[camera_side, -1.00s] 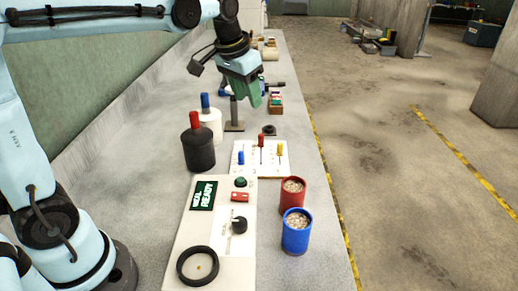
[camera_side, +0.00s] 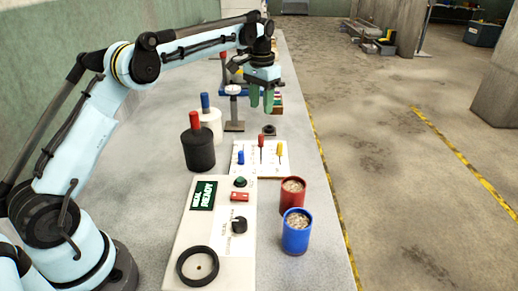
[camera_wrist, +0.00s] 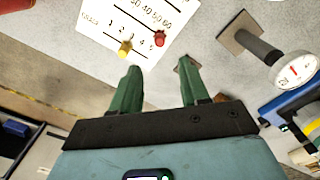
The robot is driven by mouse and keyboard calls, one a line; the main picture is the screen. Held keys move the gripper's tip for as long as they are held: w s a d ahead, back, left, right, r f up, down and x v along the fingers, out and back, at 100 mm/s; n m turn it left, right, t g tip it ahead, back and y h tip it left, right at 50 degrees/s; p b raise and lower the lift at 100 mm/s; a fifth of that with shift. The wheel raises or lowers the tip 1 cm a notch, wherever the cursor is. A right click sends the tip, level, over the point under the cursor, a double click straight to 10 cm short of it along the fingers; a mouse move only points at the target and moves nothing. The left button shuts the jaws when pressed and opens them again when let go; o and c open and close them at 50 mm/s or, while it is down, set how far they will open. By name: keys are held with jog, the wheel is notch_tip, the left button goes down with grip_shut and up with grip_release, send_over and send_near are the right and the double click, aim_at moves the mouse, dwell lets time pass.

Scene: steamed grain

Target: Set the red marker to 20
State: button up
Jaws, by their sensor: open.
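The red marker (camera_side: 261,140) stands upright on a white scale board (camera_side: 266,172), between a blue marker (camera_side: 241,158) and a yellow marker (camera_side: 280,148). In the wrist view the red marker (camera_wrist: 160,39) shows near the high end of a scale numbered up to 60; its exact reading is hard to tell. The yellow marker (camera_wrist: 125,46) is beside it, by a row marked 1 to 5. My gripper (camera_side: 261,108) is open and empty, green fingers pointing down, above and behind the board. Its fingertips (camera_wrist: 159,66) show below the red marker in the wrist view.
A dial on a post (camera_side: 233,92) stands close left of my gripper. Black (camera_side: 198,152) and white (camera_side: 210,122) bottles stand left of the board. A control panel (camera_side: 216,240) and red (camera_side: 292,196) and blue (camera_side: 296,236) cups are in front. A small black piece (camera_side: 269,130) lies behind.

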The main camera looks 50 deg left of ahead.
aim_at(261, 135)
notch_tip(261, 135, down, 11)
dwell(0.4)
jog(key=shift+c, duration=0.3)
grip_shut()
